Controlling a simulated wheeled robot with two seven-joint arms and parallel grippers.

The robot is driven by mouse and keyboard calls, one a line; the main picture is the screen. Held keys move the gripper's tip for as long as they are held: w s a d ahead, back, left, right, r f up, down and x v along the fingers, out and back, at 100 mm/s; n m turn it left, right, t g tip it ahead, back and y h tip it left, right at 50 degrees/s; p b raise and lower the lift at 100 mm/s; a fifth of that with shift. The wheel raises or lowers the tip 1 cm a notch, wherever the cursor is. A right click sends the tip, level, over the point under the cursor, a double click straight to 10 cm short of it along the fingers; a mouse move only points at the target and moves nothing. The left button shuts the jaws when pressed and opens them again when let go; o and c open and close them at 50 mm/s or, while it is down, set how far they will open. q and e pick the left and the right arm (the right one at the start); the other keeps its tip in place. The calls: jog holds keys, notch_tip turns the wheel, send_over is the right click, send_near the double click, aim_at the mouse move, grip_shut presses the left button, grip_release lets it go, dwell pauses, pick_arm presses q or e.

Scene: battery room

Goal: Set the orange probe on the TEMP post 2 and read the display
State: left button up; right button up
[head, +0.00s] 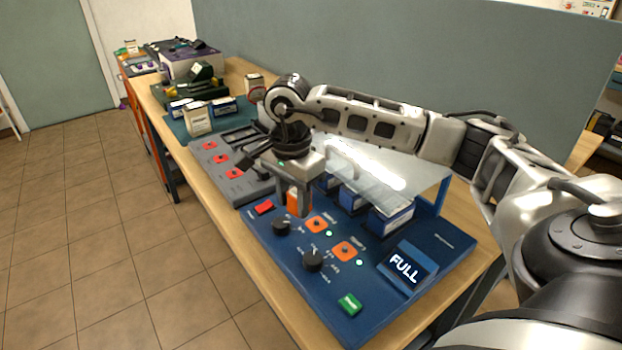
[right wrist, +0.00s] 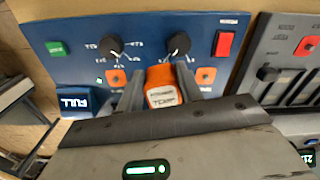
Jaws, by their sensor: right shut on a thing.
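My right gripper (head: 293,192) is shut on the orange probe (head: 298,202), over the back part of the blue panel. In the right wrist view the probe (right wrist: 162,92) sits between the fingers, its lettered face toward the camera. Two orange posts, one (head: 316,224) nearer the probe and one (head: 344,250) nearer the display, stand on the panel, each beside a small green light. Their labels are too small to read surely. The probe appears apart from both; its exact height is unclear. The display (head: 403,267) reads FULL. My left gripper is not in view.
The blue panel (head: 375,312) also carries two black knobs (head: 313,260), a red switch (head: 264,207) and a green button (head: 349,303). A clear cover (head: 405,172) stands over blue batteries beside the posts. A grey unit with red switches (head: 220,160) adjoins the panel.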

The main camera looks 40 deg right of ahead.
jog(key=d, duration=0.1)
jog(key=d+m, duration=0.1)
jog(key=d+r, duration=0.1)
jog(key=shift+s+d+m, duration=0.2)
jog(key=shift+s+m, duration=0.05)
jog(key=shift+m, duration=0.15)
jog(key=shift+d+f+b, duration=0.15)
jog(key=shift+f+b, duration=0.25)
jog(key=shift+f, duration=0.15)
jog(key=shift+d+f+b, duration=0.15)
jog(key=shift+f+b, duration=0.2)
jog(key=shift+f, duration=0.15)
notch_tip(320, 180, down, 3)
jog(key=shift+f+b, duration=0.15)
jog(key=shift+b, duration=1)
jog(key=shift+f, duration=0.2)
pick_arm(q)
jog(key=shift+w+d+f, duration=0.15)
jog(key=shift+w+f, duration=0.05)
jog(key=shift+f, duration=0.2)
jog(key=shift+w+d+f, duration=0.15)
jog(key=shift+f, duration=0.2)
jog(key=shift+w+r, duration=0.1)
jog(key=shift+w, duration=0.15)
